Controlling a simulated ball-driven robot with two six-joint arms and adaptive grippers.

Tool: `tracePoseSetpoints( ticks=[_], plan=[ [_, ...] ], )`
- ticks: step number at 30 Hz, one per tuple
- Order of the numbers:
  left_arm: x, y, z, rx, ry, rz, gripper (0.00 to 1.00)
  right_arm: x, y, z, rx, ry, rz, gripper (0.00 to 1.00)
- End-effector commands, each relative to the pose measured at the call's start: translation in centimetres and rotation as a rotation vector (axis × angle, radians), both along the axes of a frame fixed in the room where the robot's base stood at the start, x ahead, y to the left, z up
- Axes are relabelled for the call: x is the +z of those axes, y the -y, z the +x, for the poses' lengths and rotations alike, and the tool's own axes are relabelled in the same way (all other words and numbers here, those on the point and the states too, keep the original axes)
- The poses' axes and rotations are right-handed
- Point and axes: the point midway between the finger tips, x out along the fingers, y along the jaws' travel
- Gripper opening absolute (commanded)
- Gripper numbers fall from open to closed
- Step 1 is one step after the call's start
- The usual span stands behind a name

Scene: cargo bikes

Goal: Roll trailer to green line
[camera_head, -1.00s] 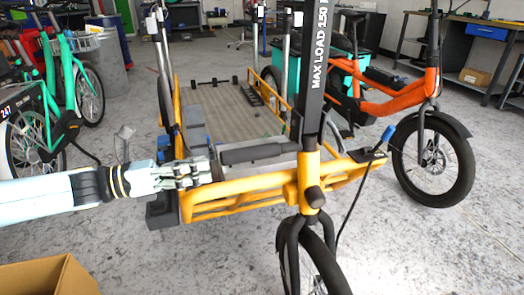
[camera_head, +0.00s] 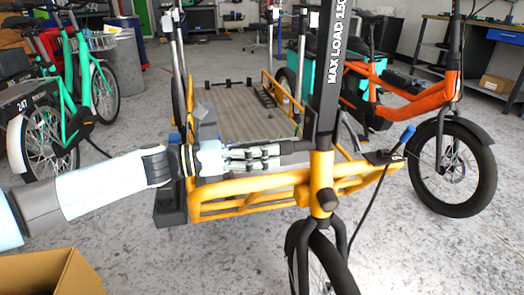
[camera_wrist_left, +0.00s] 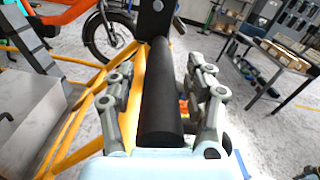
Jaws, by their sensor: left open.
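The trailer has a yellow tube frame (camera_head: 250,207), a flat grey-brown deck (camera_head: 235,100) and a black post (camera_head: 327,80) reading "MAX LOAD 150" above a front wheel (camera_head: 325,265). A black handle bar (camera_head: 297,146) sticks out sideways from the post. My left gripper (camera_head: 268,157) is at this bar. In the left wrist view the bar (camera_wrist_left: 160,100) lies lengthwise between the open fingers, with gaps visible on both sides. My right gripper is not in view. I see no green line on the floor.
An orange bike (camera_head: 400,85) stands close on the right of the trailer. Teal bikes (camera_head: 75,85) stand at the left. A cardboard box (camera_head: 50,275) is at the lower left. A workbench (camera_head: 490,35) is at the back right. Grey floor behind the trailer looks mostly clear.

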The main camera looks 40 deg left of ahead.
Motion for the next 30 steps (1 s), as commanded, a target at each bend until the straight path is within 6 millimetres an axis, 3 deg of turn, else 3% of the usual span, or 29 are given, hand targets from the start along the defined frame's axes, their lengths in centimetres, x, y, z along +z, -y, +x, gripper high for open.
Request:
tracePoseSetpoints(
  ticks=[2,15,30],
  plan=[
    [0.0,-0.01,-0.02,0.0,0.0,0.0,0.53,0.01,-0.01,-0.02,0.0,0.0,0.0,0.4],
    [-0.01,-0.04,-0.03,0.0,0.0,0.0,0.0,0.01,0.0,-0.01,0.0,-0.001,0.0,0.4],
    [-0.11,0.24,-0.32,-0.003,-0.002,-0.001,0.0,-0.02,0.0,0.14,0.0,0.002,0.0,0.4]
  ],
)
